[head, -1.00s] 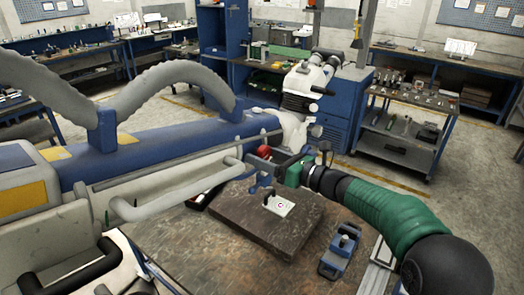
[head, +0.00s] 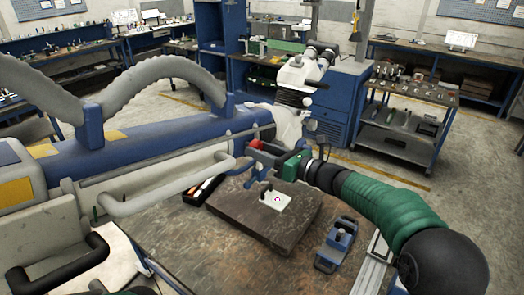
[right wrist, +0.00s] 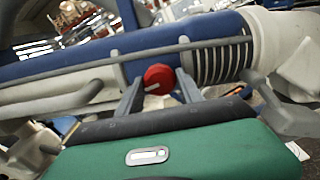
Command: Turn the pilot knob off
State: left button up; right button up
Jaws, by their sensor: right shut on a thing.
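The red pilot knob (head: 256,144) sits on the side of the long blue and grey microscope arm (head: 150,150). In the right wrist view the knob (right wrist: 159,78) shows as a round red disc with a pale, slightly slanted mark. My right gripper (head: 262,156) comes in from the right and is shut on the knob. In the right wrist view its two grey fingers (right wrist: 159,92) stand on either side of the knob.
A grey bar handle (head: 165,192) runs along the near side of the arm. A dark stone slab (head: 240,222) with a white card (head: 276,200) lies on the worn table below. A blue clamp-like tool (head: 336,244) lies to its right. A white microscope head (head: 302,75) stands behind.

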jog(key=shift+a+f, duration=0.1)
jog(key=shift+m, duration=8.4)
